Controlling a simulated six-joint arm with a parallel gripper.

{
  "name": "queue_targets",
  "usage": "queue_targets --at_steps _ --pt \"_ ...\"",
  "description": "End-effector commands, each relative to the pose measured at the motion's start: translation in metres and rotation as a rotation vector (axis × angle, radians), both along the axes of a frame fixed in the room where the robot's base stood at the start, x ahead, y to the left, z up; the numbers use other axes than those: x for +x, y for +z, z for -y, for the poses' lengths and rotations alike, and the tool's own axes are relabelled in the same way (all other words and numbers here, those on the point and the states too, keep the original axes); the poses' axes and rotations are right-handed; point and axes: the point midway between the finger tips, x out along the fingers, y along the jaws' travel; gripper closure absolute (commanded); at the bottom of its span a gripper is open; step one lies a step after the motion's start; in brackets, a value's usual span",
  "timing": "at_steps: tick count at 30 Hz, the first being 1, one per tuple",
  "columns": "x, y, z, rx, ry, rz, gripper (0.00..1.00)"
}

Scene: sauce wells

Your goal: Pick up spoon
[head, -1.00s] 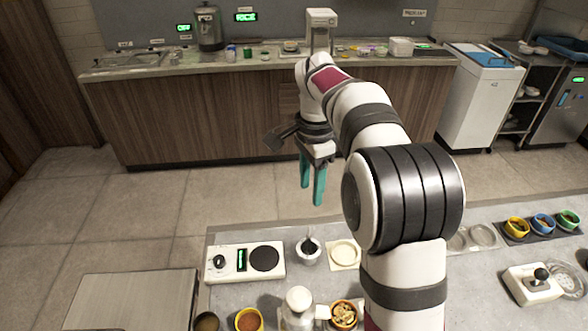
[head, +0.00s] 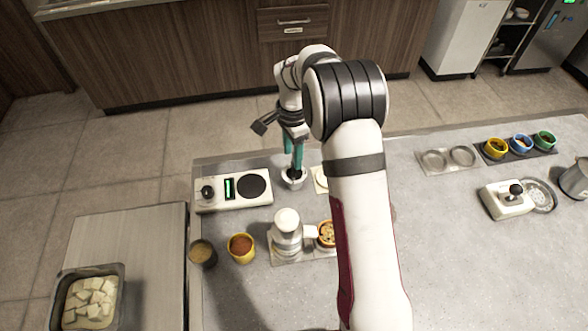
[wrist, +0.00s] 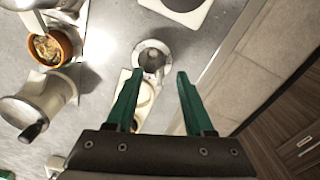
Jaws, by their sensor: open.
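A small white cup (head: 293,180) stands near the back edge of the counter, with something dark inside. The wrist view also shows this cup (wrist: 140,50), seen from above, just beyond my fingertips. The spoon cannot be made out clearly now; the dark shape in the cup may be part of it. My gripper (head: 293,164) points down over the cup, its teal fingers hiding part of it. In the wrist view my gripper (wrist: 155,76) is open, with its two fingers well apart and nothing clearly held between them.
A scale-like device (head: 232,193) with a black disc stands left of the cup. A white press-like device (head: 287,235), a brown bowl (wrist: 50,48), a yellow cup (head: 241,248) and a dark cup (head: 203,254) stand nearer.

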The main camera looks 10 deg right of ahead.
Motion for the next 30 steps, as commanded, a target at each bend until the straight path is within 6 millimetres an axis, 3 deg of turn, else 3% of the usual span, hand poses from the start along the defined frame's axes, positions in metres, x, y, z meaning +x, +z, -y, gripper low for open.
queue_targets --at_steps 2,11,24,30 --pt "0.000 0.000 0.000 0.000 0.000 0.000 0.47" --pt "0.000 0.001 0.000 0.000 0.000 0.000 1.00" --pt "0.000 0.002 0.000 0.000 0.001 0.000 1.00" --pt "0.001 0.030 0.000 -0.001 0.001 0.003 1.00"
